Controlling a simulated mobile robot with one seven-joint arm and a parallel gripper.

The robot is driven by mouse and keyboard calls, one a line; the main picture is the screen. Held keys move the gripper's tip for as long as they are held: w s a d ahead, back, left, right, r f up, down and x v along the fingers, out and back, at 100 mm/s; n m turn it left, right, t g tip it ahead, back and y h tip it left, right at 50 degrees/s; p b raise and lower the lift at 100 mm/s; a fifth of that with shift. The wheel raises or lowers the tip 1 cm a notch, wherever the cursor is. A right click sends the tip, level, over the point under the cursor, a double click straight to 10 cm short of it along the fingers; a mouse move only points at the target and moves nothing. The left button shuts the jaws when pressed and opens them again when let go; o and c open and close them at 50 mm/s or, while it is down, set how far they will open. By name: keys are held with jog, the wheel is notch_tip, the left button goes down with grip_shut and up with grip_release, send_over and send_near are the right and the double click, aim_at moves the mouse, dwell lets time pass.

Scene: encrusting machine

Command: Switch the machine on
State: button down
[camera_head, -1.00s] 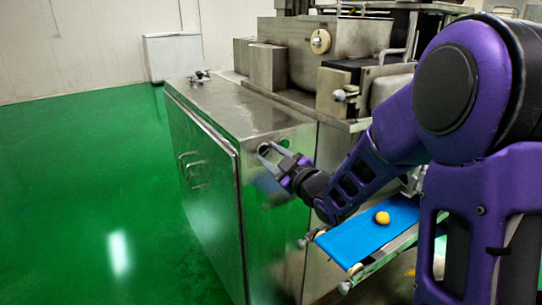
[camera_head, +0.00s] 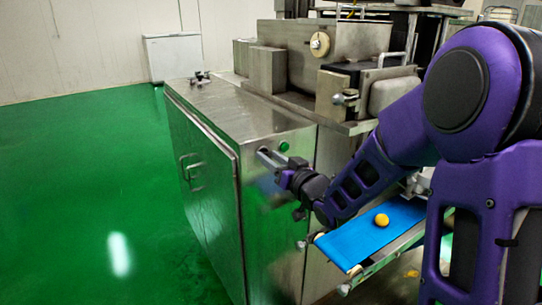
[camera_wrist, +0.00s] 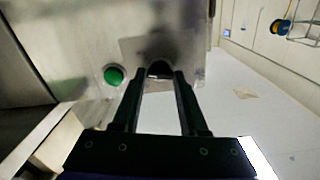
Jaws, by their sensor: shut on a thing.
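The machine is a large steel cabinet (camera_head: 272,225) with metal parts on top. A round green button (camera_head: 284,146) sits on its front face near the upper right; it also shows in the wrist view (camera_wrist: 114,75), left of my fingers. A small dark knob (camera_wrist: 159,68) sits on the same panel beside the button. My gripper (camera_head: 265,155) is at the panel, just left of and below the green button. In the wrist view my gripper (camera_wrist: 159,76) has its fingertips shut on the dark knob, which they partly cover. Which way the knob points cannot be made out.
A blue conveyor belt (camera_head: 355,240) with a yellow-orange ball (camera_head: 382,220) juts out below and right of my forearm. The green floor (camera_head: 80,190) at left is clear.

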jog(key=m+p, duration=0.2)
jog(key=m, duration=0.2)
jog(key=shift+r, duration=0.2)
jog(key=shift+f+m+p, duration=0.1)
jog(key=shift+m+p, duration=0.5)
jog(key=shift+m, duration=1)
jog(key=shift+c, duration=2.2)
grip_release()
jog(key=shift+f, duration=0.1)
